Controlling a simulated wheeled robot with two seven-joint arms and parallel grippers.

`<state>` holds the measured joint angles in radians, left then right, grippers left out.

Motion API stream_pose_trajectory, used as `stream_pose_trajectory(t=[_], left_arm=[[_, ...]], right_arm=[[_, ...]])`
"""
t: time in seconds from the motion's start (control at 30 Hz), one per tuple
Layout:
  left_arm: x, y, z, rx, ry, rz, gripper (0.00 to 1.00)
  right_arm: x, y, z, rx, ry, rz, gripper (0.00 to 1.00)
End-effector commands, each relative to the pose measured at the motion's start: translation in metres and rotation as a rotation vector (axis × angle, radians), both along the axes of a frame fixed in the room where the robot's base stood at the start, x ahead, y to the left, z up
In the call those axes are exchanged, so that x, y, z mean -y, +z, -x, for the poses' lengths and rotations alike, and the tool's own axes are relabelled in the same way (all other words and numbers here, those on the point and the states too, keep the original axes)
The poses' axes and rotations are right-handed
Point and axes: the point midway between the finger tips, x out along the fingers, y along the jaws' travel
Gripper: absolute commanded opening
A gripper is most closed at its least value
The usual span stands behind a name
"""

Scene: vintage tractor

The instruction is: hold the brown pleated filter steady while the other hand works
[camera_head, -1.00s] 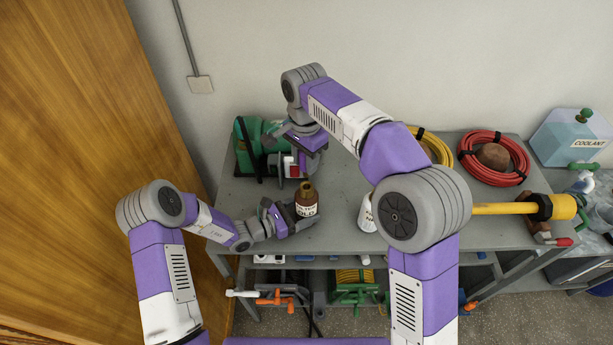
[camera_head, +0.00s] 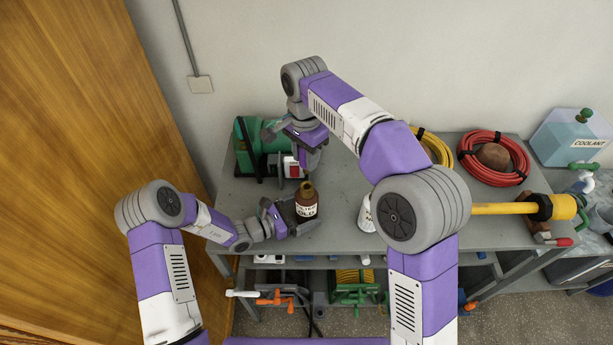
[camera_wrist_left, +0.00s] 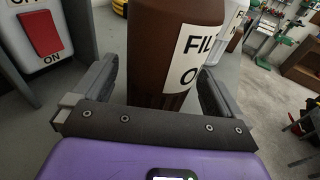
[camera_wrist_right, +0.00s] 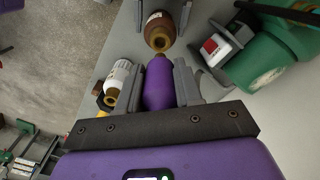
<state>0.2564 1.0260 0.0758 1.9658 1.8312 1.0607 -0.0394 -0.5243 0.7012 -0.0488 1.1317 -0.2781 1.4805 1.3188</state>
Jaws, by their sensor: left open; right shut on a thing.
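My right gripper (camera_head: 303,150) is above and behind the filter. In the right wrist view it is shut on a purple cylinder (camera_wrist_right: 159,82) with a narrow tip pointing toward the open brass-coloured neck of the filter (camera_wrist_right: 158,32). Whether the tip touches the neck is unclear.
A white labelled bottle (camera_head: 366,213) stands to the right of the filter. A green machine (camera_head: 250,140) with a red switch (camera_wrist_left: 40,34) is close behind left. Yellow and red hose coils (camera_head: 494,160) lie farther right. The bench between is partly clear.

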Motion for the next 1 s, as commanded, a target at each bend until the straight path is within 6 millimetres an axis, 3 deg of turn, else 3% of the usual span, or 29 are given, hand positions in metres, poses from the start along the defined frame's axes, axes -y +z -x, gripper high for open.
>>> stream_pose_trajectory(t=[0.6,1.0], left_arm=[[-0.095,0.011,0.051,0.000,0.004,-0.001,1.00],[-0.103,0.012,0.056,-0.001,0.001,0.000,1.00]], right_arm=[[0.000,0.000,0.000,0.000,0.000,0.000,0.00],[0.000,0.000,0.000,0.000,0.000,0.000,0.00]])
